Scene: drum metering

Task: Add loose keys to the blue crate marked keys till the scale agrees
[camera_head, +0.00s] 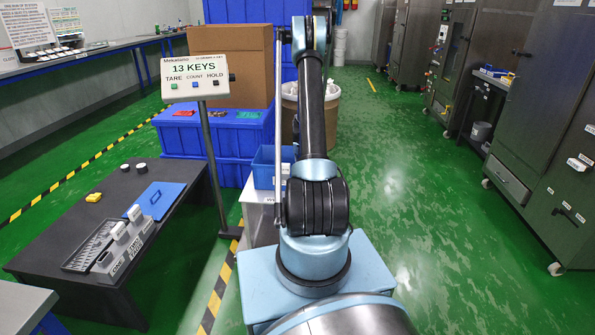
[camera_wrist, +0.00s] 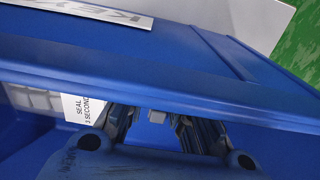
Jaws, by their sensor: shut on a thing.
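The blue crate (camera_head: 264,168) stands on a pale pedestal left of my arm in the head view. A blue wall (camera_wrist: 190,65) with a white label reading "KEY", partly cut off, fills much of the wrist view. The scale display (camera_head: 196,68) reads "13 KEYS". My gripper (camera_wrist: 153,118) is close to the blue rim in the wrist view, its fingers pointing towards it. A small grey piece (camera_wrist: 157,116) shows between the fingers; I cannot tell what it is. In the head view my gripper is hidden behind my arm.
Blue bins (camera_head: 232,130) and a cardboard box stand behind. Grey cabinets line the right; the green floor between is clear.

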